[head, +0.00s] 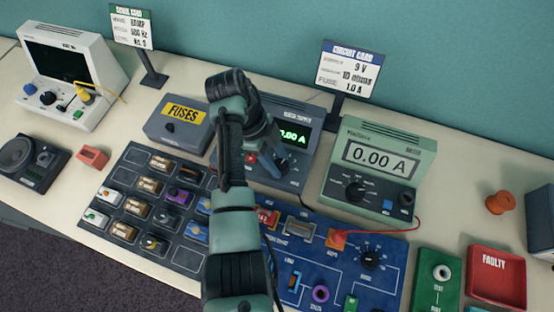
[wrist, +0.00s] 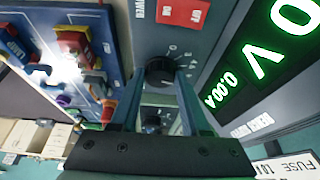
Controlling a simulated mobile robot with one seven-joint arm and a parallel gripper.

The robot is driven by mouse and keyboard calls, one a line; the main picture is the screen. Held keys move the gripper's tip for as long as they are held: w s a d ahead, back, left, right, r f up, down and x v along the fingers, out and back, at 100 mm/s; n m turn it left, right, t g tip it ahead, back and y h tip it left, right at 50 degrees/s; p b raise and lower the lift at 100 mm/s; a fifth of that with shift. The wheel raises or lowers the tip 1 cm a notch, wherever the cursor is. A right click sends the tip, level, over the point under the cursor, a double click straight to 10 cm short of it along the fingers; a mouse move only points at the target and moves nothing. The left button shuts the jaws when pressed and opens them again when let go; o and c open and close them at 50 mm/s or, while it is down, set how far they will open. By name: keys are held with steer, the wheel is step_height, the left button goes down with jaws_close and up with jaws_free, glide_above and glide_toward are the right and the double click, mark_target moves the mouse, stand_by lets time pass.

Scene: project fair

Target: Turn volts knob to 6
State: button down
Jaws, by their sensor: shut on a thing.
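The power supply (head: 302,116) is a dark grey box with a lit green display, partly hidden behind my arm in the head view. In the wrist view its display (wrist: 262,55) reads 0 V and 0.00 A, seen turned over. The black volts knob (wrist: 160,70) has small numerals around it; its name label and exact pointer setting are not clear. My gripper (wrist: 158,78) is shut on this knob, one blue-grey finger on each side. In the head view my gripper (head: 270,162) is at the supply's front face. A second dark knob (wrist: 153,120) shows between the fingers.
A red power switch (wrist: 182,12) is close to the held knob. The green meter (head: 373,165), reading 0.00 A, stands just right of the supply. The grey fuses box (head: 178,127) is at left, and the blue circuit board (head: 335,270) lies in front.

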steer(key=shift+f, duration=0.1)
stand_by(0.3)
steer(key=shift+c, duration=1.9)
jaws_free()
steer(key=shift+w+a+r, duration=0.1)
steer(key=shift+a+r, duration=0.05)
steer(key=shift+r, duration=0.25)
steer(key=p+v, duration=0.3)
steer(key=v, duration=0.9)
steer(key=shift+p, duration=0.4)
steer(key=shift+r, duration=0.1)
